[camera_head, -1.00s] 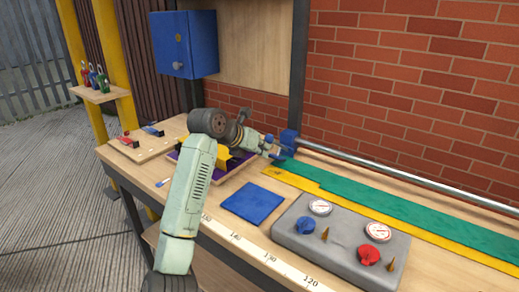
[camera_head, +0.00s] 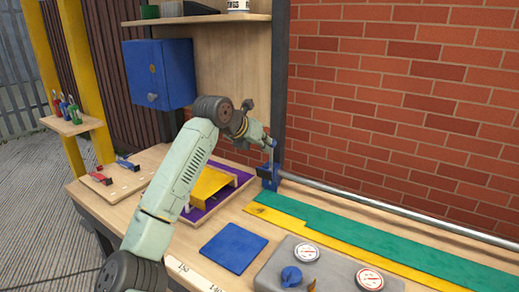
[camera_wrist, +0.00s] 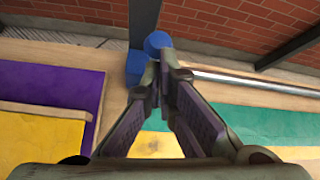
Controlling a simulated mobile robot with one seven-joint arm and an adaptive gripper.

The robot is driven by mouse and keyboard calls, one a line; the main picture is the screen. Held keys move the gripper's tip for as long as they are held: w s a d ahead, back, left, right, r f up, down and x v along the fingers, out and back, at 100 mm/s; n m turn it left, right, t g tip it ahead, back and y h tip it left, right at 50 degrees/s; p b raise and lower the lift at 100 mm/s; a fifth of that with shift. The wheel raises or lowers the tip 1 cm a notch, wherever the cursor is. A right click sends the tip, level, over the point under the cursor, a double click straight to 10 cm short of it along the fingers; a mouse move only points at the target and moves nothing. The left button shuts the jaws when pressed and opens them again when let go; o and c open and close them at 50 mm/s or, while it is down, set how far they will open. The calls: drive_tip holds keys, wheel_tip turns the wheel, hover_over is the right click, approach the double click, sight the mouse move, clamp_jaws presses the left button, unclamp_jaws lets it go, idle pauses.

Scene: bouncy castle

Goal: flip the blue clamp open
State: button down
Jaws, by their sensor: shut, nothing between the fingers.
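A blue clamp-like fitting (camera_head: 268,176) sits at the left end of the metal rail, at the back of the bench. In the wrist view it shows as a blue block with a round blue knob (camera_wrist: 157,43). My gripper (camera_head: 272,143) is shut and empty, just above this fitting. In the wrist view its fingertips (camera_wrist: 161,66) overlap the knob; I cannot tell whether they touch it. Small red and blue clamps (camera_head: 127,164) lie on a wooden board at the bench's left end, away from my gripper.
A purple tray (camera_head: 196,216) with a yellow bent plate (camera_head: 210,184) lies left of the fitting. A blue square (camera_head: 233,248) and a grey gauge panel (camera_head: 325,264) are nearer the front. A blue wall box (camera_head: 158,74) hangs behind. Green and yellow strips (camera_head: 370,226) run right.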

drive_tip(key=shift+w+d+r, duration=0.2)
drive_tip(key=shift+w+d, duration=0.2)
drive_tip(key=shift+w, duration=0.2)
drive_tip(key=shift+d, duration=0.1)
wheel_tip(320, 180, up, 10)
drive_tip(key=w+p, duration=0.1)
drive_tip(key=p, duration=0.5)
drive_tip(key=shift+w+p, duration=0.3)
drive_tip(key=shift+p, duration=0.05)
drive_tip(key=shift+s, duration=0.1)
